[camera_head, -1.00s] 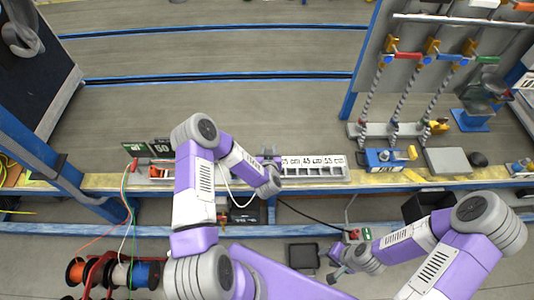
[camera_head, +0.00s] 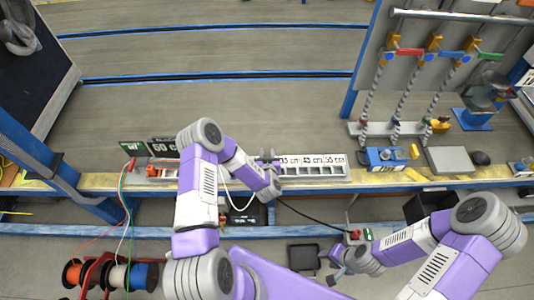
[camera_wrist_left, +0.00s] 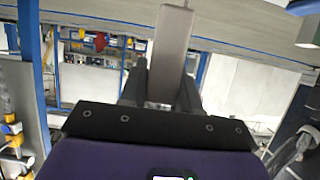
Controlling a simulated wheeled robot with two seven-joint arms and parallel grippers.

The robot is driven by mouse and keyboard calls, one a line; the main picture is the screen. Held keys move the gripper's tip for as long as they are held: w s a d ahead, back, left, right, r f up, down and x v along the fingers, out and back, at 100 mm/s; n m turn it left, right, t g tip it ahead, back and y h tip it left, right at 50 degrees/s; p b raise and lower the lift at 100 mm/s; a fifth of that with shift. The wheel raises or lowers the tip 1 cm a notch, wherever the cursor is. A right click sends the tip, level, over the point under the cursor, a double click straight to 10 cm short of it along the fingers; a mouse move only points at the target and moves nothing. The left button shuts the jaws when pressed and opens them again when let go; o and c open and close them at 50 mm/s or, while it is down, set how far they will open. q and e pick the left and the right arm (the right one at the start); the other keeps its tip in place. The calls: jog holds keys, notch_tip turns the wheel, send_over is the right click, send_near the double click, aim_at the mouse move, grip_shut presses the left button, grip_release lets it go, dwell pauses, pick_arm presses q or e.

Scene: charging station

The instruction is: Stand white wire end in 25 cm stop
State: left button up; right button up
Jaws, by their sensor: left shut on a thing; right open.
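The stop rail (camera_head: 338,178) is a grey slotted block at the bench front. Its white label strip (camera_head: 318,160) reads 45 cm and 55 cm at the right; my arm covers the labels further left, so I cannot see the 25 cm stop clearly. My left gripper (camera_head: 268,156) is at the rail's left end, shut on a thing. The white wire (camera_head: 226,200) loops below my left wrist; its end is hidden at the gripper. In the left wrist view a grey bar (camera_wrist_left: 172,50) stands between the fingers. My right gripper (camera_head: 335,262) is open, low in front of the bench.
Wire spools (camera_head: 112,275) stand at the lower left, with wires rising to the bench. A black sign (camera_head: 163,148) stands left of my left arm. A blue device (camera_head: 384,159) and a grey box (camera_head: 450,160) are right of the rail. The floor behind the bench is clear.

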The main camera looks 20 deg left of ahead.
pick_arm(q)
jog(key=shift+f+b, duration=1)
jog(key=shift+f, duration=0.6)
jog(key=shift+f+b, duration=1.55)
jog(key=shift+f, duration=0.45)
jog(key=o, duration=1.1)
jog(key=shift+s, duration=0.1)
jog(key=p+v, duration=0.2)
jog(key=v, duration=0.4)
jog(key=shift+d+r, duration=0.1)
jog(key=shift+r, duration=0.05)
jog(key=shift+s+d+r, duration=0.2)
jog(key=shift+s, duration=0.35)
